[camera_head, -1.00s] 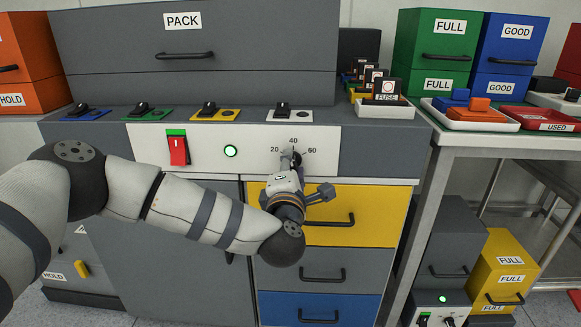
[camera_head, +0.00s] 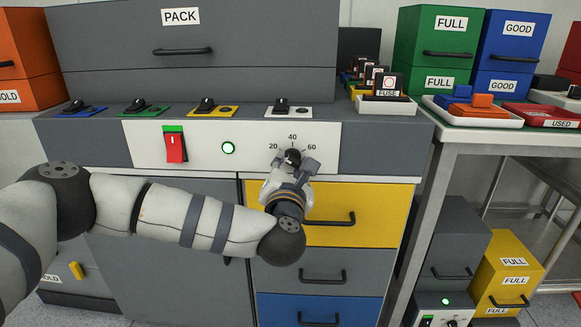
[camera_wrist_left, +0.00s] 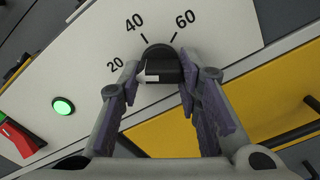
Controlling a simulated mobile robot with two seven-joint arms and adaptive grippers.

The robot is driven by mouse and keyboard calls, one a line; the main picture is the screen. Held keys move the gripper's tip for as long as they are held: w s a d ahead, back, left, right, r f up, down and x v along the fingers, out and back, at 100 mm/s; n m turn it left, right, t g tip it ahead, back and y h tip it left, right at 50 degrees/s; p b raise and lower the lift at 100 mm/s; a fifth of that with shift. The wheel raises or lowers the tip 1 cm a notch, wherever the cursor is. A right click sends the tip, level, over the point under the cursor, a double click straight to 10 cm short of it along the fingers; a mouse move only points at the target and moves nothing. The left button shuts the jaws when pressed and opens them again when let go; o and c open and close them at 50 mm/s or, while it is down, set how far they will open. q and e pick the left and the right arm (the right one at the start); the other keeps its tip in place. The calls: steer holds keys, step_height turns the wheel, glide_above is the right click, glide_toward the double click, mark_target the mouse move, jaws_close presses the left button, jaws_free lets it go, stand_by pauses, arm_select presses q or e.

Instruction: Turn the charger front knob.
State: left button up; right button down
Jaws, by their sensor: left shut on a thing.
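The front knob (camera_head: 293,157) is black and round. It sits on the white front panel (camera_head: 200,155) of the charger, under a printed scale of 20, 40 and 60. My left gripper (camera_head: 291,163) is at the knob, with one finger on each side of it. In the left wrist view the knob (camera_wrist_left: 162,64) lies between the fingertips of the gripper (camera_wrist_left: 159,72), below the 40 and 60 marks. The gripper is shut on the knob. A pale patch shows on the knob's near face; I cannot tell which mark it points to. My right gripper is not in view.
A red switch (camera_head: 175,146) and a lit green lamp (camera_head: 228,148) are left of the knob. Below is a yellow drawer (camera_head: 385,215) with a black handle. A row of small black switches is on the ledge above. A side table (camera_head: 490,137) stands right.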

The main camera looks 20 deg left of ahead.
arm_select(q)
steer(key=shift+n, duration=0.3)
stand_by(0.4)
steer(key=o, duration=1.1)
steer(key=shift+o, duration=0.2)
steer(key=v, duration=1.2)
steer(key=shift+r, duration=0.1)
